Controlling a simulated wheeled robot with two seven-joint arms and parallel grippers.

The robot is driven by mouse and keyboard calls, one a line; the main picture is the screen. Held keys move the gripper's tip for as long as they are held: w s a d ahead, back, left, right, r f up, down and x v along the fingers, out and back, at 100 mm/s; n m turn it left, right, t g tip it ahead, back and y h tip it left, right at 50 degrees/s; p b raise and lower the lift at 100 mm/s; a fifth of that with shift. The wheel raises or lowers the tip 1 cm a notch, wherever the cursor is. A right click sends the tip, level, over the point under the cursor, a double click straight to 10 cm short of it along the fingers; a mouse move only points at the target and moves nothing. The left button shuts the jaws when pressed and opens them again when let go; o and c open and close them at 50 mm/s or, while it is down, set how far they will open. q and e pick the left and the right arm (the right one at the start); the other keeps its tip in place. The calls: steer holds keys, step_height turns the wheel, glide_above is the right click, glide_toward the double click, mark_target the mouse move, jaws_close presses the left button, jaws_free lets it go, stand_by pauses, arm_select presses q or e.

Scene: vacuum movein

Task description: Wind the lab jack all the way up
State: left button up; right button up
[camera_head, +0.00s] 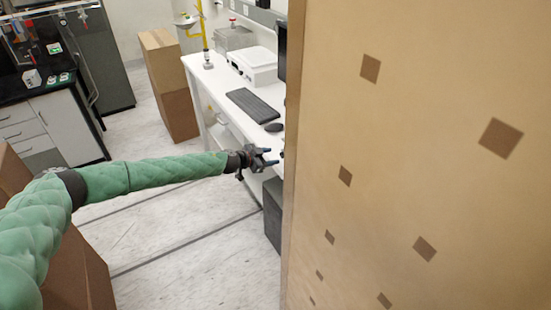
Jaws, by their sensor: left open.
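My left gripper (266,159) is at the end of my green-sleeved left arm, which comes in from the left. It is open and empty, in front of the edge of the white desk. No lab jack can be made out in the head view. My right gripper is not in view.
A large tan panel with brown diamond marks (420,120) fills the right side, close to my left gripper. The white desk holds a keyboard (253,105) and a mouse (274,127). Pale floor (190,235) is open below my arm.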

mark_target(281, 155)
arm_select(q)
steer(key=v, duration=0.2)
steer(key=shift+s+a+r+b, duration=0.2)
steer(key=shift+s+a+b, duration=0.05)
steer(key=shift+s+b, duration=0.1)
steer(key=w+d+n, duration=0.1)
steer(key=w+d+f+n+g+p, duration=0.1)
steer(key=w+d+f+n+h, duration=0.1)
steer(key=shift+w+g+p, duration=0.3)
steer(key=shift+g+p, duration=0.1)
steer(key=shift+p+x, duration=0.35)
steer(key=shift+x, duration=0.9)
steer(key=shift+f, duration=0.1)
